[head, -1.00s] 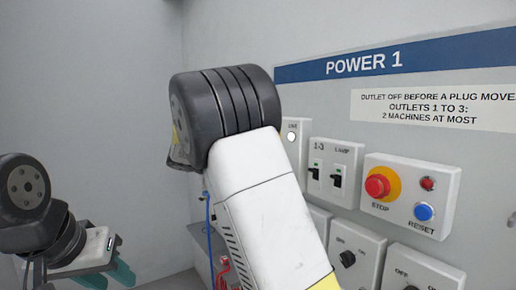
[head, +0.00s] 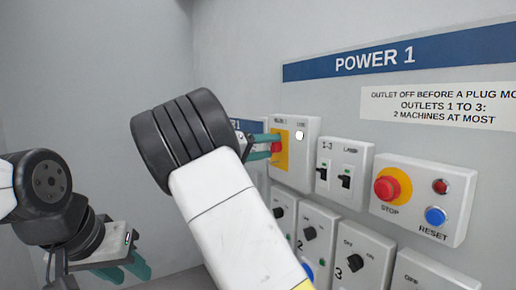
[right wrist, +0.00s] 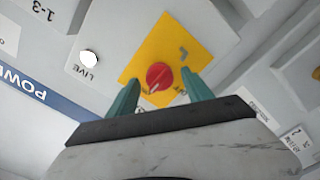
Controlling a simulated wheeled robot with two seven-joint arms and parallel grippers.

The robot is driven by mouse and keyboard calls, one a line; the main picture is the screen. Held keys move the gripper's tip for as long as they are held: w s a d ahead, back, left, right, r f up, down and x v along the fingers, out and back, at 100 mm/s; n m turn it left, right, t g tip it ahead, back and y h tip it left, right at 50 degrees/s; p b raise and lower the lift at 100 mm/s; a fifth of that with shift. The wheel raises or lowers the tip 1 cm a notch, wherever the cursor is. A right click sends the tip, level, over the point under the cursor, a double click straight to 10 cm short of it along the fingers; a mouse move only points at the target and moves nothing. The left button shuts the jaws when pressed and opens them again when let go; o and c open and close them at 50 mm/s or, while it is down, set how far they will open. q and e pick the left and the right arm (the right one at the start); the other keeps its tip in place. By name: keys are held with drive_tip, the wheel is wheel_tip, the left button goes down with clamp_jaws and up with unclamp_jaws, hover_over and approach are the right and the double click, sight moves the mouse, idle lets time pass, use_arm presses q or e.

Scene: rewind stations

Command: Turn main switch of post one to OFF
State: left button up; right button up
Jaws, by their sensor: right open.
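The main switch is a red rotary knob on a yellow plate (head: 284,150), on a white box at the left end of the POWER 1 panel. In the right wrist view the red knob (right wrist: 159,76) sits between and just beyond the teal fingertips of my right gripper (right wrist: 158,88). The gripper is open, with a finger on either side of the knob; contact cannot be told. In the head view my right gripper (head: 263,147) reaches the plate from the left, partly hidden by my forearm. My left gripper (head: 122,267) hangs low at the left, away from the panel, its fingers apart.
A white LIVE lamp (head: 299,134) is beside the yellow plate. Several outlet knobs (head: 355,262) sit below.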

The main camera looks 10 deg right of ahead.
clamp_jaws()
